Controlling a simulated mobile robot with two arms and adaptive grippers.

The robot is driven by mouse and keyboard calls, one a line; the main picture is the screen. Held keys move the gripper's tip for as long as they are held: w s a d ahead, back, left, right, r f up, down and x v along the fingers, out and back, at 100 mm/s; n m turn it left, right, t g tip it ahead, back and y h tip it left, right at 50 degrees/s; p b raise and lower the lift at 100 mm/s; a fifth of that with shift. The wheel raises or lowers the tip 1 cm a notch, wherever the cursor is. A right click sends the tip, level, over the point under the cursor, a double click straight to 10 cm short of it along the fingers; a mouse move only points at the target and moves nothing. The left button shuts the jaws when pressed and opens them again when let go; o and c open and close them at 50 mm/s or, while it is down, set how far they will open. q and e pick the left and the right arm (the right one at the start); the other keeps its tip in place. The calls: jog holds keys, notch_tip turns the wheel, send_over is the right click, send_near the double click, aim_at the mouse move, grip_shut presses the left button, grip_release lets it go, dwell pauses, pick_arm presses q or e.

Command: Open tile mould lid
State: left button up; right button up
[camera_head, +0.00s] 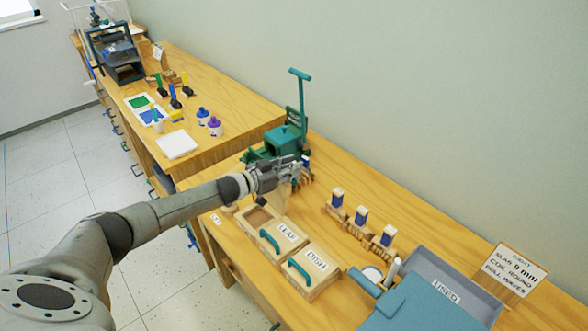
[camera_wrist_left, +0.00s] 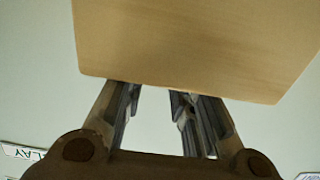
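An uncovered wooden tile mould (camera_head: 243,211) with a recess stands on the table in the head view. A raised wooden panel, seemingly its lid (camera_head: 281,201), stands tilted up beside it, below my left gripper (camera_head: 305,178). In the left wrist view the panel (camera_wrist_left: 200,45) fills the top and hides the fingertips. The visible parts of the fingers (camera_wrist_left: 157,100) have a gap between them; whether they hold the lid's handle is hidden. Two closed moulds with teal handles, the LEAF mould (camera_head: 287,231) and another labelled mould (camera_head: 318,260), stand to the right. My right gripper is not in view.
A green press-like machine (camera_head: 283,141) stands just behind my left gripper. Several small blue-and-white items on wooden stands (camera_head: 361,215) line the table to its right. A teal-covered grey bin (camera_head: 425,302) is at front right. A sign (camera_head: 514,269) stands near the wall.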

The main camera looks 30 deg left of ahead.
pick_arm(q)
jog(key=o, duration=0.8)
jog(key=shift+g, duration=0.3)
jog(key=f, duration=0.1)
jog(key=s+f, duration=0.1)
jog(key=a+f, duration=0.1)
jog(key=f, duration=0.1)
jog(key=shift+s, duration=0.15)
jog(key=shift+o, duration=0.3)
jog(key=shift+d, duration=0.1)
jog(key=shift+o, duration=0.6)
jog(key=r, duration=0.1)
jog(key=w+r, duration=0.1)
jog(key=shift+w+a+r, duration=0.25)
jog(key=shift+w+r, duration=0.05)
jog(key=shift+r, duration=0.1)
jog(key=shift+w+a, duration=0.1)
jog(key=shift+w, duration=0.05)
jog(key=shift+w+r+p, duration=0.2)
jog(key=shift+r+p, duration=0.35)
jog(key=shift+p, duration=0.1)
notch_tip(320, 180, up, 12)
jog(key=w+p, duration=0.2)
jog(key=p, duration=0.7)
jog(key=shift+w+d+f, duration=0.15)
jog(key=shift+d, duration=0.25)
